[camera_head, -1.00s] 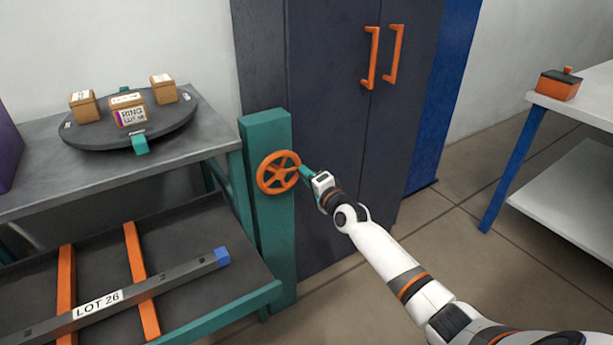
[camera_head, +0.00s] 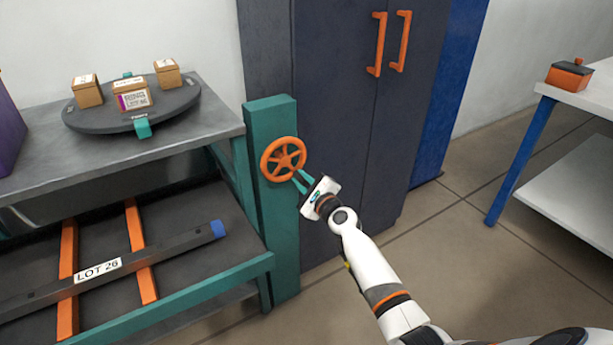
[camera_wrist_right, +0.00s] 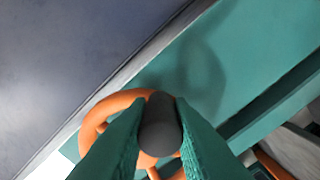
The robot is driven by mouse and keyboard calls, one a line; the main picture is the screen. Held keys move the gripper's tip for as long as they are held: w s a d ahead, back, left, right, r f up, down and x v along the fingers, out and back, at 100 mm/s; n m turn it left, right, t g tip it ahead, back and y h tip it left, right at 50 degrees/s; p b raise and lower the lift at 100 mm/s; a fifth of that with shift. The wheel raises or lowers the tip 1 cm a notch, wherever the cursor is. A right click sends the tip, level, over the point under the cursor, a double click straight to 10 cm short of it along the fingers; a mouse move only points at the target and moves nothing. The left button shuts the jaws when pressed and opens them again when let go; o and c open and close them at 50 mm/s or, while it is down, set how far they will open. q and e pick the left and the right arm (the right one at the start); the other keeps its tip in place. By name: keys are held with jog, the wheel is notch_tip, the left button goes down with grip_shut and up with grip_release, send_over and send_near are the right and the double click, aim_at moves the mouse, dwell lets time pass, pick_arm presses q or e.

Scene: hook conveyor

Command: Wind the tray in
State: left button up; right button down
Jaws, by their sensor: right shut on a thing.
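The dark tray (camera_head: 200,270) with a teal front edge sits low under the grey bench top and sticks out toward me. It carries two orange bars and a dark beam (camera_head: 165,255) labelled LOT 26. An orange handwheel (camera_head: 283,158) is mounted on a teal post (camera_head: 273,225) at the tray's right. My right gripper (camera_head: 299,181) is at the wheel's lower right rim. In the right wrist view its teal fingers are shut on the wheel's dark knob (camera_wrist_right: 160,130). My left gripper is out of view.
A round turntable (camera_head: 175,108) with small boxes stands on the bench top (camera_head: 50,135). A dark cabinet (camera_head: 335,130) with orange handles is close behind the wheel. A white table (camera_head: 595,100) with an orange box (camera_head: 570,76) is at the right. The floor between is clear.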

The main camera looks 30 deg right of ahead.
aim_at(282, 181)
jog(key=a+m+p, duration=0.1)
jog(key=m, duration=0.1)
jog(key=a+m+p, duration=0.1)
jog(key=m, duration=0.2)
jog(key=a+m+p, duration=0.1)
jog(key=a+m, duration=0.1)
jog(key=m, duration=0.1)
jog(key=shift+s+f, duration=0.2)
jog(key=shift+f, duration=0.15)
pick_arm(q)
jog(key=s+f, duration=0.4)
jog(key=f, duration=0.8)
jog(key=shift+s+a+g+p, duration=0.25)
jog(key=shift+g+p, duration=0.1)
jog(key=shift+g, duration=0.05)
pick_arm(e)
jog(key=shift+a+m, duration=0.3)
jog(key=shift+m, duration=0.3)
jog(key=c, duration=1.3)
grip_release()
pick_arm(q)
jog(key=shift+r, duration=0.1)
